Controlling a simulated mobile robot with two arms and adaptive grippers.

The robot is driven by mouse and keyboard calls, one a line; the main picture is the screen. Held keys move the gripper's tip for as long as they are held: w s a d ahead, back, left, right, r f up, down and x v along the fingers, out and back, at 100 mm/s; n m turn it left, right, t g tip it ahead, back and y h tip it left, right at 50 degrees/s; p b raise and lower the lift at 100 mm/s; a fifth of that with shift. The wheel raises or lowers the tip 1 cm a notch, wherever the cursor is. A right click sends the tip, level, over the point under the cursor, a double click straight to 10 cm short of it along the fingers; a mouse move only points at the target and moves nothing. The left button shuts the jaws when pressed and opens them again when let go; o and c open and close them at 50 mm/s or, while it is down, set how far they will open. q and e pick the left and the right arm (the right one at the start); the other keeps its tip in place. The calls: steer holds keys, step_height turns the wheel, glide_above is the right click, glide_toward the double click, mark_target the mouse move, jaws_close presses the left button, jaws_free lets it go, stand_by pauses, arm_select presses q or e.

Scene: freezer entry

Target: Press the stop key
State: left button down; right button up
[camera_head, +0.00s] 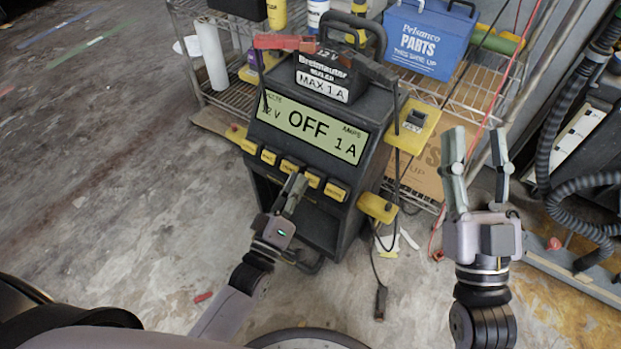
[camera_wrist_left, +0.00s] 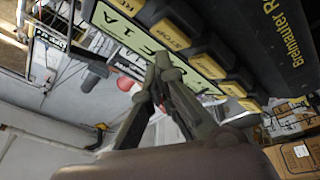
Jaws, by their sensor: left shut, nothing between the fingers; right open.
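The charger has a lit display (camera_head: 310,127) reading "OFF" and "1 A", with a row of yellow keys under it. The stop key (camera_wrist_left: 172,36) is legibly labelled in the left wrist view, second from the top left. It appears to be the fourth key from the left in the head view (camera_head: 313,179). My left gripper (camera_head: 298,181) is shut and empty, its fingertips just in front of the middle of the key row. In the left wrist view the fingertips (camera_wrist_left: 164,63) are close to the stop key; contact cannot be told. My right gripper (camera_head: 480,140) is open and empty, right of the charger.
A black battery (camera_head: 322,80) with a red clamp (camera_head: 285,42) sits on the charger. A wire shelf behind holds a blue parts box (camera_head: 431,38) and bottles. A yellow holder (camera_head: 378,208) and cables hang at the charger's right side.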

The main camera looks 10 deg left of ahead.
arm_select(q)
steer(key=shift+s+a+r+p, duration=0.25)
steer(key=shift+s+r+p, duration=0.2)
steer(key=shift+s+p, duration=0.2)
steer(key=shift+s+a+r+p, duration=0.2)
steer(key=shift+s+r+p, duration=0.25)
steer(key=shift+s+p, duration=0.2)
steer(key=shift+s+a+r+p, duration=0.25)
steer(key=shift+s+r+p, duration=0.2)
steer(key=shift+s+p, duration=0.2)
arm_select(e)
step_height(320, 180, down, 17)
steer(key=d+g+h, duration=0.2)
steer(key=g+h, duration=0.1)
steer(key=g, duration=0.7)
steer(key=shift+w+d+r+h, duration=0.15)
steer(key=shift+w+h, duration=0.15)
